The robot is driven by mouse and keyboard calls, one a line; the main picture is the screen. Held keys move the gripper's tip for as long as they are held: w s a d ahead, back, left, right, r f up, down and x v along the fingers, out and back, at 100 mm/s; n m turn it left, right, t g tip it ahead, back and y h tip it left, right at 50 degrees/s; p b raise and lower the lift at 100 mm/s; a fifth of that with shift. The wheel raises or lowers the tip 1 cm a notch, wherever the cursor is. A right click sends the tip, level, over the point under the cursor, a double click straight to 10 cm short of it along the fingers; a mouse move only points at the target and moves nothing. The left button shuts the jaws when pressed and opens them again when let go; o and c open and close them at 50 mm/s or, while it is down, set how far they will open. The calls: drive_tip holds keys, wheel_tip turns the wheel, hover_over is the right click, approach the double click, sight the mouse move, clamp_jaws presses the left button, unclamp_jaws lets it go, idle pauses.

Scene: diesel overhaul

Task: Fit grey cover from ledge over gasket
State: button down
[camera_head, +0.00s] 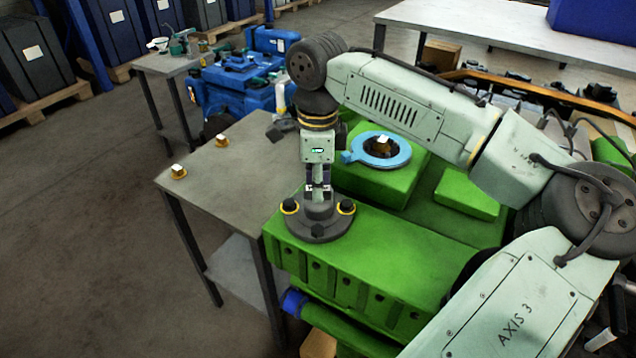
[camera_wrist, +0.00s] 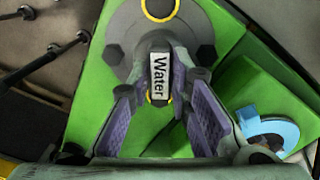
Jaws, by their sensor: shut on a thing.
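The grey cover (camera_head: 318,228) is a round flanged disc with a raised knob and yellow-ringed bolt holes. It is at the left end of the green engine ledge (camera_head: 400,262), and I cannot tell whether it touches the ledge. My gripper (camera_head: 318,188) points down from above, shut on the cover's knob. In the wrist view the cover (camera_wrist: 125,48) lies beyond my fingers (camera_wrist: 160,98), with a "Water" label on the knob between them. The blue ring gasket (camera_head: 397,158) lies on a raised green block to the right and behind. It also shows in the wrist view (camera_wrist: 288,132).
A gold and white piece (camera_head: 383,145) stands inside the gasket ring. A grey table (camera_head: 225,185) on the left bears two gold nuts (camera_head: 178,171). A blue engine (camera_head: 240,82) stands behind. My arm spans the right side above the green engine.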

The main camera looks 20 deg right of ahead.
drive_tip(key=shift+r, duration=0.15)
idle(0.3)
drive_tip(key=shift+r+p, duration=2.45)
drive_tip(key=shift+p, duration=0.1)
drive_tip(key=shift+f, duration=0.1)
